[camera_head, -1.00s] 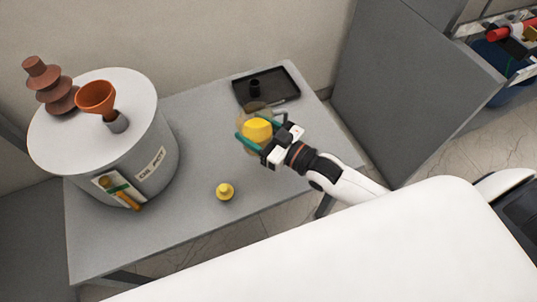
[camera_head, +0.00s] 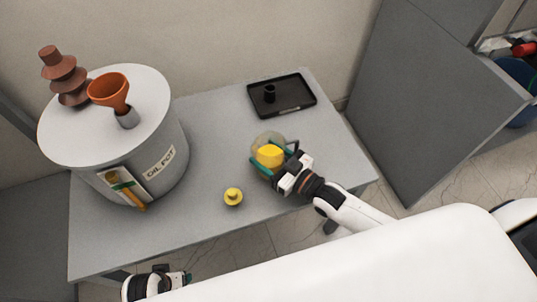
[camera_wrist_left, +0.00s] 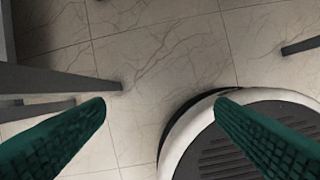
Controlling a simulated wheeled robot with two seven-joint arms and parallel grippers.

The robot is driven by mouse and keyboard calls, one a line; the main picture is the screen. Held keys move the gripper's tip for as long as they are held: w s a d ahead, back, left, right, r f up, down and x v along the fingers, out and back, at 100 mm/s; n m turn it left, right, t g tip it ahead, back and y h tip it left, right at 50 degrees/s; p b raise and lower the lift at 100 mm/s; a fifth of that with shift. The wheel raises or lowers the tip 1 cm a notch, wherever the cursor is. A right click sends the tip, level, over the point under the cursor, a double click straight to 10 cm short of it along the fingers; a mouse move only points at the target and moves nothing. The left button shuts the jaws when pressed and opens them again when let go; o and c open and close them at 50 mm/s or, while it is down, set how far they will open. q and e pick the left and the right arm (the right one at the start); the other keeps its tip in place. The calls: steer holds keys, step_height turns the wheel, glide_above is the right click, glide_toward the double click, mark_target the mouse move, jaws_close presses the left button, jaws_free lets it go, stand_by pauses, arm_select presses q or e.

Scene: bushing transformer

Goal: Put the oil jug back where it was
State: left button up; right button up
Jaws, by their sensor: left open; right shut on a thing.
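The oil jug (camera_head: 268,142) is a rounded, see-through container with yellow showing in it. It is at the right part of the grey table (camera_head: 216,128) in the head view. My right gripper (camera_head: 272,166) is shut on the jug from the front right and hides part of it. I cannot tell whether the jug touches the table. My left gripper (camera_head: 182,279) is low at the table's front edge in the head view.
A grey oil pot (camera_head: 168,140) stands at the left with an orange funnel (camera_head: 108,90) and a brown ribbed insulator (camera_head: 62,72) on top. A small yellow cap (camera_head: 233,196) lies left of the jug. A black tray (camera_head: 292,103) with a small black cylinder is at the back right.

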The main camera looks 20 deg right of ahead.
steer(key=o, duration=0.9)
steer(key=shift+f, duration=0.15)
arm_select(q)
steer(key=shift+r, duration=0.2)
arm_select(e)
steer(key=o, duration=0.3)
arm_select(q)
steer(key=shift+w, duration=0.1)
arm_select(e)
steer(key=shift+o, duration=0.2)
arm_select(q)
steer(key=f, duration=0.1)
steer(key=s+f+p, duration=0.1)
steer(key=f, duration=0.3)
steer(key=shift+s+a, duration=0.1)
steer(key=shift+s, duration=0.15)
arm_select(e)
steer(key=v, duration=1.2)
